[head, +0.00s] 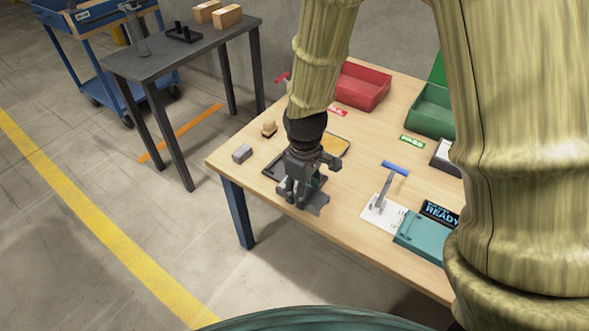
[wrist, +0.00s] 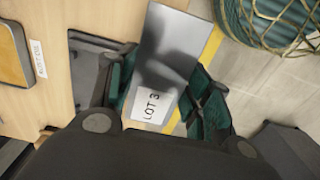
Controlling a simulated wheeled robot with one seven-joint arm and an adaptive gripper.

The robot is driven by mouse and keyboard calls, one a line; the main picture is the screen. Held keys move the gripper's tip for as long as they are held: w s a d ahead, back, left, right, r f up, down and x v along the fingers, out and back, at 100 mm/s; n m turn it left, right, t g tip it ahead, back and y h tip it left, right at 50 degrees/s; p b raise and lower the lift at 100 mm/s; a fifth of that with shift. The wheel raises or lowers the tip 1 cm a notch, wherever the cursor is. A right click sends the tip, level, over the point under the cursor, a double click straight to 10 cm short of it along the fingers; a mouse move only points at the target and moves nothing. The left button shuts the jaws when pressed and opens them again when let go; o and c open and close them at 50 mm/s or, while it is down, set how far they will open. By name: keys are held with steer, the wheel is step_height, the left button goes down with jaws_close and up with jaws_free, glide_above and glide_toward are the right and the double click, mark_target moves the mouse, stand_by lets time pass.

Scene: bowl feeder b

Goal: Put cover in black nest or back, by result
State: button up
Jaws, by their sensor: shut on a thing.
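My gripper (head: 297,193) is shut on a grey cover (head: 318,205) near the table's front edge. In the wrist view, the cover (wrist: 178,45) is a flat grey plate with a white "LOT 3" label, between the two teal-padded fingers (wrist: 165,100). The black nest (head: 273,172) is a dark frame on the table, partly hidden behind my gripper. In the wrist view the nest (wrist: 84,48) lies left of the cover, partly hidden by a finger. I cannot tell whether the cover touches the table.
A yellow pad (head: 336,146) lies behind the nest. A grey block (head: 242,153) and a small wooden piece (head: 269,128) lie left. Red (head: 362,86) and green (head: 431,109) bins are behind.

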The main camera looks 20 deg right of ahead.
steer(key=w, duration=0.4)
steer(key=w+d+f, duration=0.1)
steer(key=w, duration=0.7)
steer(key=shift+w+d+f+b, duration=0.15)
steer(key=shift+w+d+b, duration=0.15)
steer(key=shift+d+b, duration=0.1)
steer(key=shift+f+b, duration=0.35)
steer(key=shift+f, duration=1.35)
steer(key=shift+f, duration=0.1)
steer(key=o, duration=1.4)
steer(key=shift+c, duration=0.2)
step_height(320, 180, up, 12)
steer(key=p, duration=0.1)
steer(key=shift+p, duration=0.4)
